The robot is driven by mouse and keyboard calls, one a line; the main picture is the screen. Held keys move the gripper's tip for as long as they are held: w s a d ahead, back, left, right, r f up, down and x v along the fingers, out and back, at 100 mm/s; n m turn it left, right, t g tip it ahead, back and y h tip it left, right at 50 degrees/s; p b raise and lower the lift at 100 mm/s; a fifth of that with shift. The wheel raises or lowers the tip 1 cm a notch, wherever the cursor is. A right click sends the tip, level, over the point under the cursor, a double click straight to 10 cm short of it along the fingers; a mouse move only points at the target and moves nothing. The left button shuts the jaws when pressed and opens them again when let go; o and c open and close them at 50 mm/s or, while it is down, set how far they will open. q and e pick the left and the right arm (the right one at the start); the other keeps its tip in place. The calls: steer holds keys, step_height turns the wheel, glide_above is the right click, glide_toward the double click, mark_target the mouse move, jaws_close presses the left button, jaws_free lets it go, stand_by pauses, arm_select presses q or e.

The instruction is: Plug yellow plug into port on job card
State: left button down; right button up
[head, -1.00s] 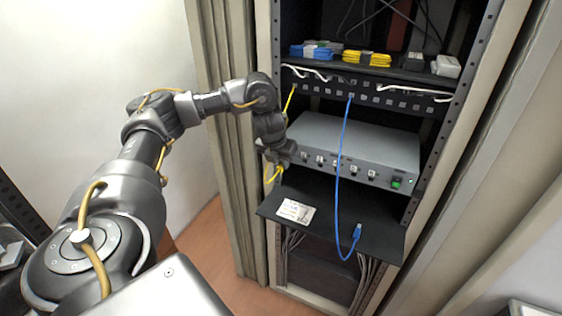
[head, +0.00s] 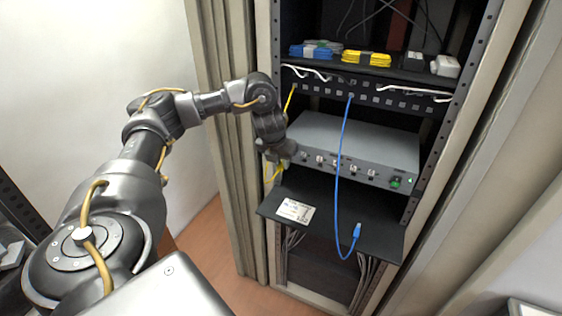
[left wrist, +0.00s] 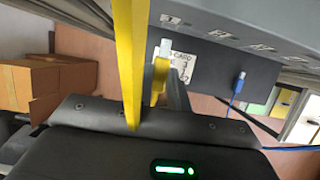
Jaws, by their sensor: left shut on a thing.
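My left gripper (head: 284,160) is at the left front of the grey switch box (head: 345,140). In the left wrist view it is shut on the yellow plug (left wrist: 160,74), whose pale tip points up in that picture, toward the box. The yellow cable (left wrist: 130,60) runs past the fingers; in the head view it (head: 290,100) hangs from the patch panel. The job card (head: 295,211) lies on the black shelf below; in the left wrist view it (left wrist: 186,66) is partly hidden behind the plug and its print is hard to read. The box front has a row of ports (head: 320,161). My right gripper is out of view.
A blue cable (head: 341,150) hangs across the box front, with its blue plug (head: 357,231) on the black shelf (head: 330,215). The patch panel (head: 370,92) is above the box. Rack posts (head: 432,150) stand at the sides. Cardboard boxes (left wrist: 50,85) show in the left wrist view.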

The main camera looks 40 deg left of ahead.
arm_select(q)
steer(key=shift+w+a, duration=0.25)
steer(key=shift+w, duration=0.5)
stand_by(0.7)
steer(key=shift+w+a, duration=0.2)
steer(key=shift+w, duration=0.3)
steer(key=shift+w+a, duration=0.15)
steer(key=shift+w, duration=0.3)
stand_by(0.8)
steer(key=c, duration=1.3)
jaws_free()
steer(key=p+v, duration=0.3)
steer(key=v, duration=0.7)
steer(key=shift+s+r+p, duration=0.15)
steer(key=shift+r+p, duration=0.15)
steer(key=shift+r, duration=0.05)
